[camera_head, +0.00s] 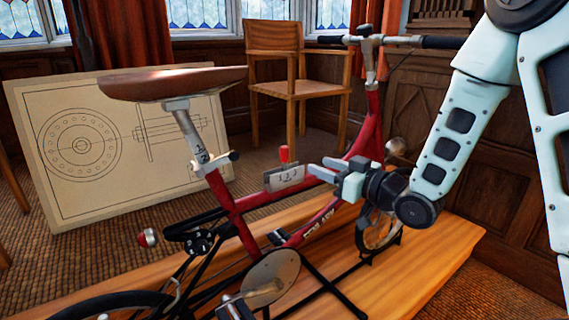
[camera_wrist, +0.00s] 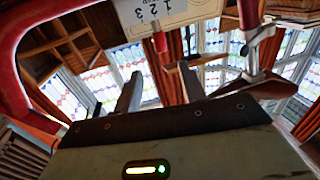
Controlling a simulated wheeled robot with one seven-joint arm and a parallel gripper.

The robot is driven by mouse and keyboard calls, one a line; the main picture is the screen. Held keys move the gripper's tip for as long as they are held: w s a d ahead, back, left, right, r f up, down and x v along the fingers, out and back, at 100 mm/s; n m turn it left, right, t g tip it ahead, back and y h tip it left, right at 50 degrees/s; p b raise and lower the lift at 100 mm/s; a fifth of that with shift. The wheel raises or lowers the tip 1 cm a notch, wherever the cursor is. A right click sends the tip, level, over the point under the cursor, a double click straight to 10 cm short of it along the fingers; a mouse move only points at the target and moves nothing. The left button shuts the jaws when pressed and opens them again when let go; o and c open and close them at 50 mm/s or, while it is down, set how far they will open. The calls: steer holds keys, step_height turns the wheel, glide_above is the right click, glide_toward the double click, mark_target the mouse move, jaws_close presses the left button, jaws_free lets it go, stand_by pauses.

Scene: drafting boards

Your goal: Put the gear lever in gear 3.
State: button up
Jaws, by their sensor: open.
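The gear lever (camera_head: 284,154) has a red knob and stands up from a pale plate (camera_head: 285,178) on the red bicycle's top tube. The plate (camera_wrist: 172,10) carries the digits 1, 2 and 3, and also shows at the top of the wrist view. There the red lever (camera_wrist: 160,43) lies near the middle of the plate's edge; I cannot tell for certain which digit it stands at. My gripper (camera_head: 320,167) is to the right of the lever, apart from it, with its fingers pointing left. In the wrist view its fingers (camera_wrist: 158,85) are spread and empty.
The red bicycle (camera_head: 226,205) stands on a wooden platform (camera_head: 425,260). Its brown saddle (camera_head: 172,83) is left of the plate, and its handlebar (camera_head: 372,41) is above and right. A drafting board (camera_head: 60,105) and a wooden chair (camera_head: 272,38) stand behind.

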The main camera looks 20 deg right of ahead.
mark_target(288, 153)
steer(key=x, duration=1.3)
steer(key=shift+a, duration=0.1)
steer(key=shift+c, duration=0.3)
